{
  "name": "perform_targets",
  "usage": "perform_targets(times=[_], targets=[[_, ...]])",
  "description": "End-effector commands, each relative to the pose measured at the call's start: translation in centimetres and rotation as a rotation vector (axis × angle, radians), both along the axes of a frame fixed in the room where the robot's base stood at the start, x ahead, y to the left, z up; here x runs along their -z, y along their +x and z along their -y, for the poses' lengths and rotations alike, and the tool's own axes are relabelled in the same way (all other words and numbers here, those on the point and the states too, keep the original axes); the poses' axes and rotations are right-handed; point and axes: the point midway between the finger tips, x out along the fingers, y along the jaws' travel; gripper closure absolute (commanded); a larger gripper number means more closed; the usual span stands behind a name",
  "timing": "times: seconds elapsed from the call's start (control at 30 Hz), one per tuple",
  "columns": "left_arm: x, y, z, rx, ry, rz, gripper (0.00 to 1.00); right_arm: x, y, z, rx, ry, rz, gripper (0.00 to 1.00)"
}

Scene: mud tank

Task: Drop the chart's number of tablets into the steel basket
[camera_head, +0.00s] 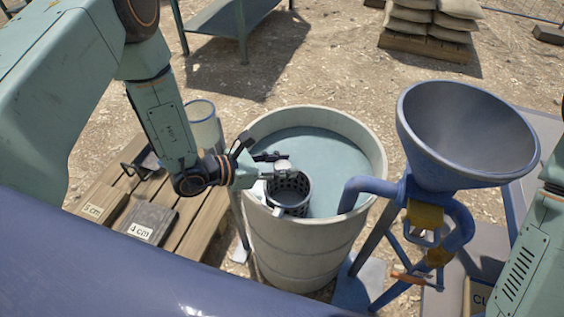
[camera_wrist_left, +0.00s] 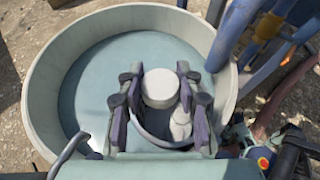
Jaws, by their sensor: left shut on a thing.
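My left gripper (camera_head: 277,166) is shut on a pale round tablet (camera_head: 283,165) and holds it above the steel basket. In the left wrist view the tablet (camera_wrist_left: 160,88) sits between the fingers (camera_wrist_left: 160,97). The steel basket (camera_head: 291,200) is dark and perforated, inside the round tank near its left front wall. In the left wrist view part of its rim (camera_wrist_left: 150,138) shows below the tablet, with pale shapes (camera_wrist_left: 181,124) inside that may be tablets. Their number cannot be told. No chart can be made out. My right gripper is not in view.
The pale tank (camera_head: 305,248) holds grey-blue liquid. A blue funnel (camera_head: 465,130) with pipes stands close on its right. A clear jar (camera_head: 203,126) and labelled boxes (camera_head: 145,222) are on the wooden pallet (camera_head: 196,232) at left. Sandbags (camera_head: 432,18) lie behind.

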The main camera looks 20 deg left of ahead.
Motion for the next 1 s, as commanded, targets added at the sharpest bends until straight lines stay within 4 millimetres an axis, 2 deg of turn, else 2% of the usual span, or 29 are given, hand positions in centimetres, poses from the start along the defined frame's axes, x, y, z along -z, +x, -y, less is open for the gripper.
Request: perform_targets(times=[0.17,0.2,0.5,0.83,1.0], targets=[[-0.1,0.0,0.0,0.0,-0.001,0.001,0.94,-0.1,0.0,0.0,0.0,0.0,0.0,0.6],[-0.1,0.0,0.0,0.0,-0.001,0.001,0.63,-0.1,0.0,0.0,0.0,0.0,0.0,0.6],[-0.1,0.0,0.0,0.0,-0.001,0.001,0.38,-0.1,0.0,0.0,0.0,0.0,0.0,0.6],[-0.2,-0.1,-0.1,-0.001,0.0,0.0,0.38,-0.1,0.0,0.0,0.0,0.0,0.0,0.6],[-0.8,-0.9,-1.2,-0.006,-0.001,0.0,0.38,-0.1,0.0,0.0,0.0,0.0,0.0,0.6]])
